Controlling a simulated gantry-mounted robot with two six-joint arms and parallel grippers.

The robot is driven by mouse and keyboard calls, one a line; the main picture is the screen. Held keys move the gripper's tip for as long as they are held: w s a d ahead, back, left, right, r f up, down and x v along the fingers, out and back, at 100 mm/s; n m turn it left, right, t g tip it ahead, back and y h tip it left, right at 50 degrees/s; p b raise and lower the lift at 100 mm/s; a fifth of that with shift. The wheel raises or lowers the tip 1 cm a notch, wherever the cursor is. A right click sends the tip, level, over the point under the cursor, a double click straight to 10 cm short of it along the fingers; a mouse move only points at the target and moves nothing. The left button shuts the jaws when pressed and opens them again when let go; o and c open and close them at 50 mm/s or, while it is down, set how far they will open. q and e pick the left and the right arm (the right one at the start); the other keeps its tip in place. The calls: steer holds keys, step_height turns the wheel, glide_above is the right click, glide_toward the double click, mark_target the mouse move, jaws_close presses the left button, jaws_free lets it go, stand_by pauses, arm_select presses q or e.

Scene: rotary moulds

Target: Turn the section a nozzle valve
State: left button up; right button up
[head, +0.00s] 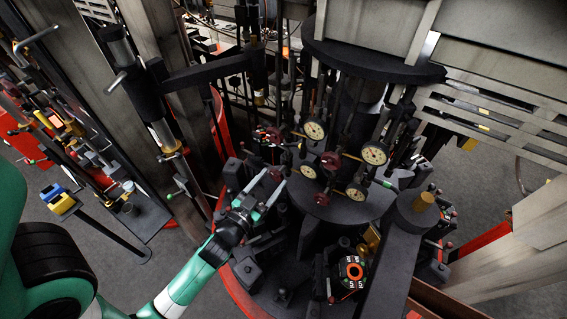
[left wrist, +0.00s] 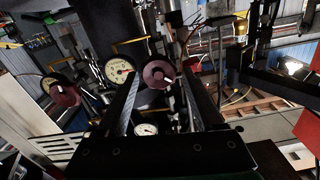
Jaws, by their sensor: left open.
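Several dark red round nozzle valves stand among the gauges of the rotary machine. In the head view one valve (head: 322,199) is low in the middle and another (head: 330,160) is higher. I cannot tell by label which is section a. In the left wrist view a valve (left wrist: 158,73) shows between the tips of my open left gripper (left wrist: 162,80); contact cannot be told. Another valve (left wrist: 65,96) is to the left. My right gripper is not in view.
White dial gauges (head: 375,153) and thin pipes crowd round the valves. Dark mould blocks (head: 352,272) ring the turntable. A dark arm with a brass cap (head: 424,201) stands at the right. Grey floor (head: 500,180) shows beyond.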

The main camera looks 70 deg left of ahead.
arm_select(q)
steer(key=x, duration=0.6)
steer(key=shift+p, duration=0.4)
steer(key=c, duration=1.1)
